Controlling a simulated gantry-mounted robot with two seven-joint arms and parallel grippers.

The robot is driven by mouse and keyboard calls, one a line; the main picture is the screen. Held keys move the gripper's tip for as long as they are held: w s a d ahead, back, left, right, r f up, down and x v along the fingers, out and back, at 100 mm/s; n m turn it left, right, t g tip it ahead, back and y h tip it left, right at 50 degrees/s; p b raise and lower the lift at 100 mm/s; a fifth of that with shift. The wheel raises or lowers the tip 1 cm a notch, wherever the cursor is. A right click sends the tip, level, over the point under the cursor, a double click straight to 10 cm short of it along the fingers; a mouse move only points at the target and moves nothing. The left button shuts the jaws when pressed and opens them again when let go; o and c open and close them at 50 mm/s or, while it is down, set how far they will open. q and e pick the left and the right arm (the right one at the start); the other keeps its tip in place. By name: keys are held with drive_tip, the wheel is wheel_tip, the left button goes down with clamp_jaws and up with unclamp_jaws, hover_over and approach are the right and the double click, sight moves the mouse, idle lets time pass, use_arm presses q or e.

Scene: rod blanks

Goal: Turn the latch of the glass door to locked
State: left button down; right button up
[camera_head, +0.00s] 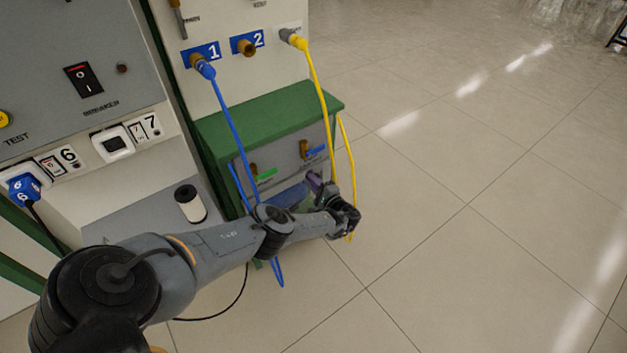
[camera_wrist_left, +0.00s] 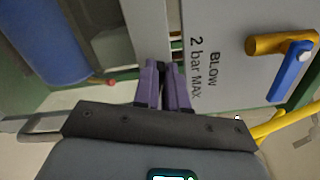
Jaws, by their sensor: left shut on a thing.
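My left gripper (camera_head: 315,182) is low in front of the green cabinet in the head view. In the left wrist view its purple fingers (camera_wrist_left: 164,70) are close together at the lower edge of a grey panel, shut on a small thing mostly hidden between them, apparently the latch. Its turned position cannot be read. To the left, a blue cylinder (camera_wrist_left: 45,40) shows, apparently behind the glass door; the clear pane itself is hard to make out. My right gripper is not in view.
The grey panel (camera_wrist_left: 222,25) reads "BLOW 2 bar MAX". A brass valve with a blue handle (camera_wrist_left: 291,72) is right of the fingers. A yellow hose (camera_head: 325,100) and a blue hose (camera_head: 232,125) hang close to my arm. Open tiled floor (camera_head: 480,190) lies to the right.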

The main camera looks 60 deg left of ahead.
use_arm(q)
drive_tip(key=n, duration=0.4)
drive_tip(key=shift+s+f, duration=0.1)
drive_tip(key=shift+f, duration=0.25)
idle(0.3)
drive_tip(key=c, duration=1.2)
unclamp_jaws()
drive_tip(key=shift+d, duration=0.15)
drive_tip(key=d, duration=0.3)
drive_tip(key=d+p, duration=0.1)
drive_tip(key=d, duration=0.3)
drive_tip(key=w+d+p, duration=0.1)
drive_tip(key=d, duration=0.2)
drive_tip(key=shift+w+d, duration=0.1)
drive_tip(key=shift+d, duration=0.15)
